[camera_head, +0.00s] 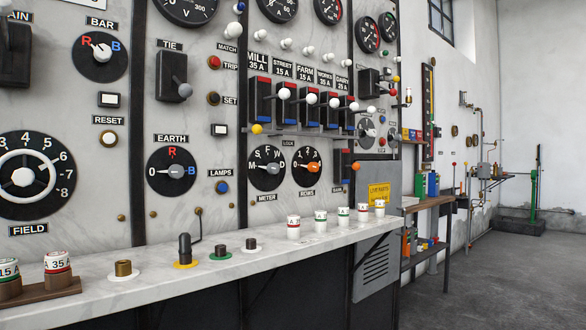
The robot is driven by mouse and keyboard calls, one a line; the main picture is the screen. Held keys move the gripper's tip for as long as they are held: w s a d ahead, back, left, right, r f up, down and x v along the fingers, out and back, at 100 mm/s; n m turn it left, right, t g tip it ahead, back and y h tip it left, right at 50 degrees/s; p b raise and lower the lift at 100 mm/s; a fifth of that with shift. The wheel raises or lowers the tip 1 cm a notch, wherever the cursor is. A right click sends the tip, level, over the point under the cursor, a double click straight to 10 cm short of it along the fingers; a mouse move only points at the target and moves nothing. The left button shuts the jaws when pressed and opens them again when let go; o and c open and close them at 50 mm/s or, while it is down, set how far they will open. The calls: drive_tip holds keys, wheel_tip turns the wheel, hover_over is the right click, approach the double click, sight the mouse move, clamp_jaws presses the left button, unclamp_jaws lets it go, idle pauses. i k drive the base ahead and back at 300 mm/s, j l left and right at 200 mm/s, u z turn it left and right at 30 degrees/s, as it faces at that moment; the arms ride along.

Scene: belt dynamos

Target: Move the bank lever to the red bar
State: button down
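No label reading "bank" can be made out. A round black dial labelled BAR (100,67) is at the upper left of the marble panel, with a red R on its left and a blue B on its right. My gripper is not in view.
A row of feeder switches (310,105) with white balls juts out at centre right. Grey floor (490,275) is clear at the right.

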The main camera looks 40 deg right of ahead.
sight(356, 166)
drive_tip(key=z, duration=1.6)
